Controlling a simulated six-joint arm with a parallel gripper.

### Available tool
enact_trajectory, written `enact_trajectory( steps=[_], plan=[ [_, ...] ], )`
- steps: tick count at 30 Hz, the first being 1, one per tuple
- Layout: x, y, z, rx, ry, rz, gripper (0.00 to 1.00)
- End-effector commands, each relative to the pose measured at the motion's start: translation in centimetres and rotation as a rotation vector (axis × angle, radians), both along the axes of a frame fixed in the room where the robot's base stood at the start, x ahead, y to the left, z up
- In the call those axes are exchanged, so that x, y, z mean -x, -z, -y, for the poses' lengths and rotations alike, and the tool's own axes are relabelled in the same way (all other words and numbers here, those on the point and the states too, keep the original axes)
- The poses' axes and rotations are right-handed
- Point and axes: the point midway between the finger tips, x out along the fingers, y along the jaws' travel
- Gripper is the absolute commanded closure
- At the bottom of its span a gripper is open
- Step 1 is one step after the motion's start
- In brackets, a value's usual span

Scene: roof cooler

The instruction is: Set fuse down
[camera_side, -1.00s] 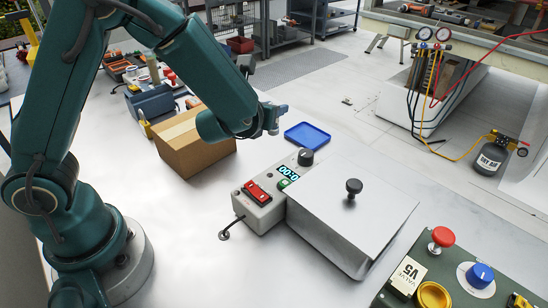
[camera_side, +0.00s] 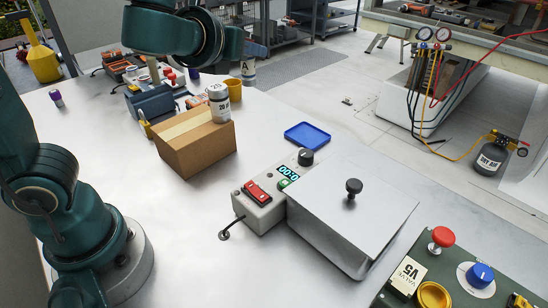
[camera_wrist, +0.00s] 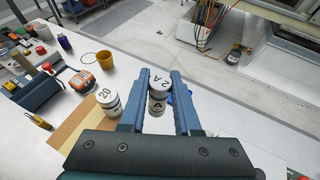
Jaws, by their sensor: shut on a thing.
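My gripper (camera_wrist: 160,100) is shut on a grey and white fuse (camera_wrist: 158,92) with "2 A" on its cap, held upright between the fingertips. In the side view my gripper (camera_side: 254,50) is high up, and the held fuse (camera_side: 248,74) hangs just below it, clear of the surfaces in the picture. A second white fuse marked "20" (camera_side: 218,104) stands upright on the cardboard box (camera_side: 190,156); in the wrist view this fuse (camera_wrist: 108,100) is left of my fingers. An empty blue tray (camera_side: 307,136) lies on the bench; in the wrist view it is mostly hidden behind the held fuse.
A control box (camera_side: 262,203) with a red switch joins a metal-lidded box (camera_side: 350,215). A valve panel (camera_side: 450,280) is front right. Bench in front of the cardboard box is clear.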

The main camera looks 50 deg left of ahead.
Motion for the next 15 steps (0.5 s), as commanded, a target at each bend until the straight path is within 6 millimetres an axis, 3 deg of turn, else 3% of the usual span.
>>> enact_trajectory(
  steps=[6,15],
  plan=[
    [2.0,-0.5,0.5,-0.001,0.011,0.0,1.0],
    [3.5,1.5,0.2,-0.005,-0.104,-0.006,1.0]
  ],
)
